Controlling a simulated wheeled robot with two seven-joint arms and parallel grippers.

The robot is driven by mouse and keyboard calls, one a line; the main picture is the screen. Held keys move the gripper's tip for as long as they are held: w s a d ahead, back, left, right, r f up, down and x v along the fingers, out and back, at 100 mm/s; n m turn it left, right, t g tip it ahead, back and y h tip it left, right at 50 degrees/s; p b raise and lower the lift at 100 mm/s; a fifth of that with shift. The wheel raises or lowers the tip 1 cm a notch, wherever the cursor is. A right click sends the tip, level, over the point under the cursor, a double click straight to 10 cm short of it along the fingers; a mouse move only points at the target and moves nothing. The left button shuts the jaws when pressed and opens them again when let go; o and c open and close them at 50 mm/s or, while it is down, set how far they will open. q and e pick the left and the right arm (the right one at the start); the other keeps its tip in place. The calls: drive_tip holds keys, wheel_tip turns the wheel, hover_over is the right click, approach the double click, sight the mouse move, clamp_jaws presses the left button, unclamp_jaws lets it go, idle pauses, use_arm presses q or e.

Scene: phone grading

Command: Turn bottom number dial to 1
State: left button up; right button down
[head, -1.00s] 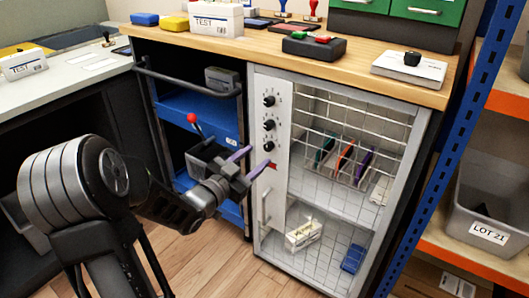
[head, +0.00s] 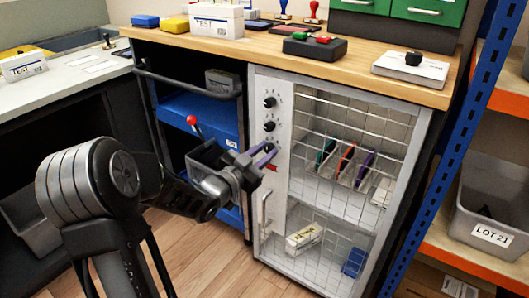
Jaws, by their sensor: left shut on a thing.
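A white panel (head: 281,185) on the grey wire-fronted cabinet carries three black number dials in a column. The top dial (head: 269,102) and the middle dial (head: 269,126) are in clear view. The bottom number dial (head: 269,147) is partly hidden by my gripper's fingers. My left gripper (head: 267,152) reaches in from the left with its purple-tipped fingers at the bottom dial, and it is shut on that dial. The numbers around the dial are too small to read. My right gripper is not in view.
A vertical handle (head: 265,214) stands below the dials on the panel. Behind the wire mesh are upright coloured phones in a rack, a white box (head: 303,239) and a blue item (head: 354,262). A red-knobbed lever (head: 191,120) stands left of the gripper.

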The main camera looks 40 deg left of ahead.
use_arm(q)
clamp_jaws()
drive_tip(key=shift+n, duration=0.3)
drive_tip(key=n+p, duration=0.2)
drive_tip(key=n, duration=0.1)
drive_tip(key=shift+r, duration=0.1)
drive_tip(key=n+p, duration=0.2)
drive_tip(key=n, duration=0.2)
drive_tip(key=shift+n, duration=0.4)
drive_tip(key=n+p, duration=0.1)
drive_tip(key=n, duration=0.2)
drive_tip(key=shift+n+p, duration=0.3)
drive_tip(key=shift+n, duration=0.1)
drive_tip(key=shift+n+p, duration=0.75)
drive_tip(key=shift+n, duration=1.25)
